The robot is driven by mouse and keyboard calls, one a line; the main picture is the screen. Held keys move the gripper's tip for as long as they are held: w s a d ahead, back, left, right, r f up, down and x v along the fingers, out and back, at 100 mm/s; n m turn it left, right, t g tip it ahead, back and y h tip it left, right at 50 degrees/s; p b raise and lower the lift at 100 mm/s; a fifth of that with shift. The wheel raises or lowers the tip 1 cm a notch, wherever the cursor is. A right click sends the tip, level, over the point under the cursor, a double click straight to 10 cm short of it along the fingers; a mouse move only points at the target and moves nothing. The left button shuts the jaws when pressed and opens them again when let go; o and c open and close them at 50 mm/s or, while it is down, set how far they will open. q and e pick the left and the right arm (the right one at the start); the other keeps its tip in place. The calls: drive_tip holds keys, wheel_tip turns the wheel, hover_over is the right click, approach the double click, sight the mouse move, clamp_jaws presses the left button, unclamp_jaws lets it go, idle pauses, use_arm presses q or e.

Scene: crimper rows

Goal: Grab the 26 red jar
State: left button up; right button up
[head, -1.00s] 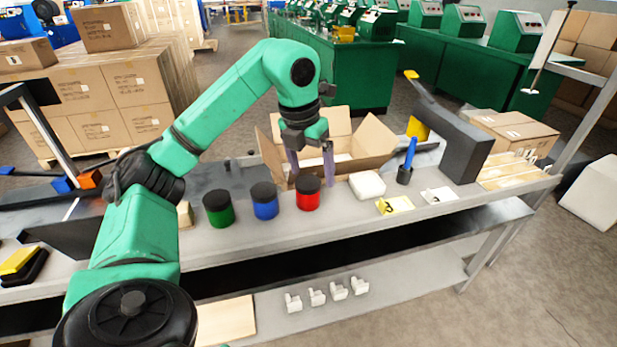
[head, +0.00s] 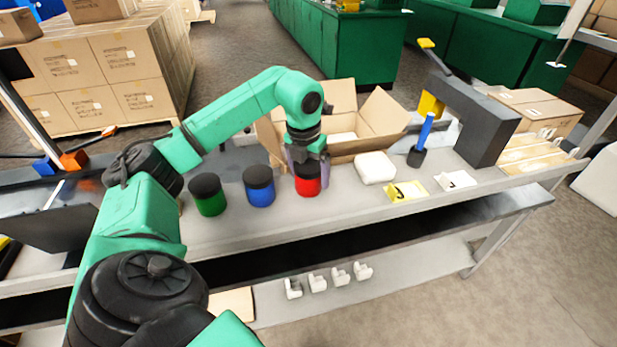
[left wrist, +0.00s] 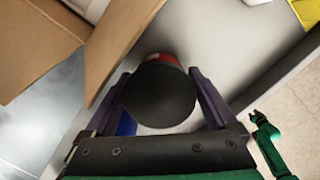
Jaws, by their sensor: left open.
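The red jar (head: 308,184) with a black lid stands upright on the grey bench, at the right end of a row of three jars. A blue jar (head: 260,192) and a green jar (head: 209,200) stand to its left. My left gripper (head: 308,172) is open and lowered over the red jar, its purple fingers on either side of it. In the left wrist view the black lid (left wrist: 160,95) lies between the two fingers, with a gap visible at the right finger. A strip of red body shows beyond the lid.
An open cardboard box (head: 345,148) stands just behind the red jar. A white block (head: 375,168), yellow card (head: 406,192), and black holder (head: 416,157) with a blue-handled tool lie to the right. Several white parts sit on the lower shelf (head: 410,262).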

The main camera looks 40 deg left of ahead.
use_arm(q)
drive_tip(key=shift+f, duration=0.2)
drive_tip(key=c, duration=1.3)
drive_tip(key=shift+w+r, duration=0.1)
clamp_jaws()
drive_tip(key=shift+r, duration=0.1)
